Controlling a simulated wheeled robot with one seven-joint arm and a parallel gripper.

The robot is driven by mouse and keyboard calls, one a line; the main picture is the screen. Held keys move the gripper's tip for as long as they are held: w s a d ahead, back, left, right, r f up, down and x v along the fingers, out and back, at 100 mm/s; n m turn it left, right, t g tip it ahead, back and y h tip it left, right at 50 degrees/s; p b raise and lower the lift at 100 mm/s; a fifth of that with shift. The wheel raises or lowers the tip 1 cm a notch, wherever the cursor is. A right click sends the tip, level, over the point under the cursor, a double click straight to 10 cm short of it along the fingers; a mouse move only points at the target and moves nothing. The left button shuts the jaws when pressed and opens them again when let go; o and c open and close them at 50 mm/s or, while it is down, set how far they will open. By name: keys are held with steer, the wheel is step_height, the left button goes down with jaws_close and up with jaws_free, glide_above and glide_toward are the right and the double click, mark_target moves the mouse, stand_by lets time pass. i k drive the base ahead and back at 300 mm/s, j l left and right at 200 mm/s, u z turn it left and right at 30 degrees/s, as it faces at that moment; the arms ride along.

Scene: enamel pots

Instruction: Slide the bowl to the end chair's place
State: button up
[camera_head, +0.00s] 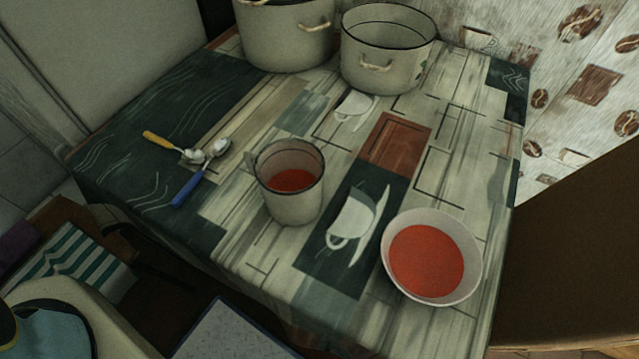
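The bowl (426,217) is white and round and holds red liquid. It stands upright on the table (455,185), near the front right corner in the head view. A seat with a green-and-white striped cloth (75,258) is at the lower left, beside the table's left end. I cannot tell whether it is the end chair. The left end of the table has a dark green patterned area (115,165). My gripper cannot be made out in the head view, and nothing is seen touching the bowl.
An enamel mug (293,208) with red liquid stands left of the bowl. Spoons with a yellow handle (160,140) and a blue handle (187,190) lie farther left. Two enamel pots (285,40) (385,65) stand at the back. A brown panel (575,255) is at the right.

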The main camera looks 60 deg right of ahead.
mark_target(433, 258)
steer(key=k+l+u, duration=0.2)
steer(key=k, duration=0.4)
steer(key=k+j+u, duration=0.1)
steer(key=k+u, duration=0.15)
steer(key=k, duration=0.3)
steer(key=k+j+u, duration=0.2)
steer(key=k, duration=0.4)
steer(key=k+j+u, duration=0.2)
steer(key=k, duration=0.35)
